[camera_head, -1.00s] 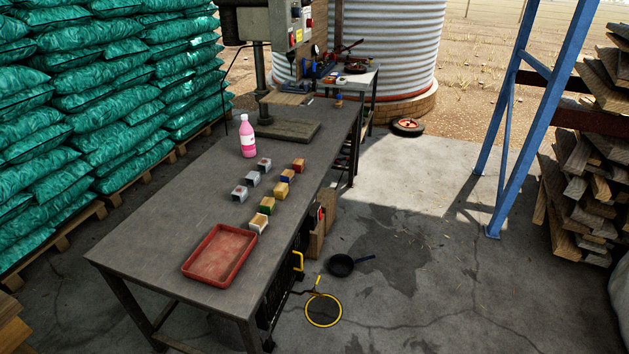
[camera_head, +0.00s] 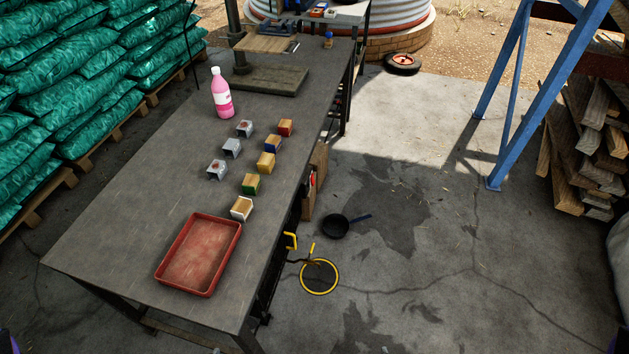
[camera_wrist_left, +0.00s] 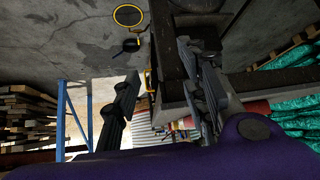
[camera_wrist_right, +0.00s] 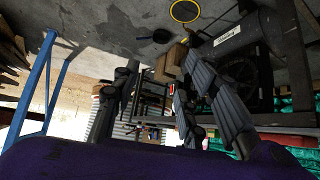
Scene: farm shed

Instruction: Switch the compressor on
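A dark machine with a pale label strip and a round grille (camera_wrist_right: 262,42), likely the compressor, is under the bench in the right wrist view. In the head view the bench mostly hides it; a yellow handle (camera_head: 290,240) shows beside the bench's right edge. I cannot make out a switch or its position. My left gripper (camera_wrist_left: 158,72) is open and empty in the left wrist view. My right gripper (camera_wrist_right: 158,72) is open and empty in its wrist view, apart from the machine. Neither gripper shows in the head view.
The bench (camera_head: 130,205) carries a red tray (camera_head: 160,272), a pink bottle (camera_head: 221,95) and several small blocks. On the floor lie a yellow ring (camera_head: 320,291) and a black pan (camera_head: 336,227). A blue post (camera_head: 509,130) stands right. Floor between is clear.

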